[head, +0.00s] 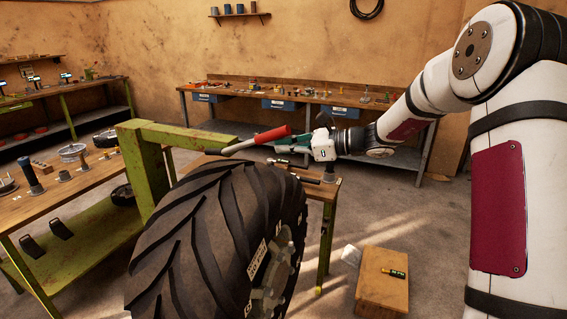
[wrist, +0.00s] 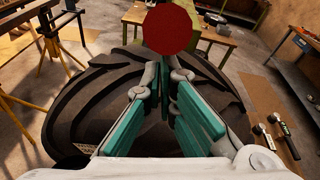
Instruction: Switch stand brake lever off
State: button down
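The brake lever is a grey bar (head: 238,147) with a red grip (head: 272,134), sloping up to the right above the big tyre. The flat red end of the grip (wrist: 172,27) faces the wrist camera at the top of its view. It hides part of the far fingertips. My gripper (head: 284,141) has teal fingers and reaches in from the right, just under and beside the red grip. I cannot tell whether a finger touches the grip.
The large black tyre (head: 205,225) stands directly below, with a green metal stand (head: 148,165) behind it. A workbench (head: 22,205) is at left and another (head: 300,97) along the back wall.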

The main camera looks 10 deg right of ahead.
jog(key=r+h, duration=0.1)
jog(key=r, duration=0.1)
jog(key=w+a+r+g+h, duration=0.1)
jog(key=r, duration=0.1)
jog(key=a+r+g+h+b, duration=0.1)
jog(key=r, duration=0.1)
jog(key=shift+w+a+r, duration=0.2)
jog(key=shift+w, duration=0.2)
jog(key=shift+w+a+r, duration=0.25)
jog(key=shift+a+r, duration=0.1)
jog(key=shift+r, duration=0.25)
jog(key=shift+w+a+r, duration=0.2)
jog(key=shift+a+r, duration=0.1)
jog(key=shift+r, duration=0.25)
jog(key=shift+a+r, duration=0.1)
jog(key=shift+r, duration=0.1)
jog(key=shift+d+f, duration=0.2)
jog(key=shift+f, duration=0.1)
jog(key=s+d+r+b, duration=0.2)
jog(key=s+d, duration=0.3)
jog(key=d, duration=0.4)
jog(key=shift+s+d+r, duration=0.25)
jog(key=shift+d+r, duration=0.15)
jog(key=shift+r, duration=0.25)
jog(key=shift+h, duration=0.3)
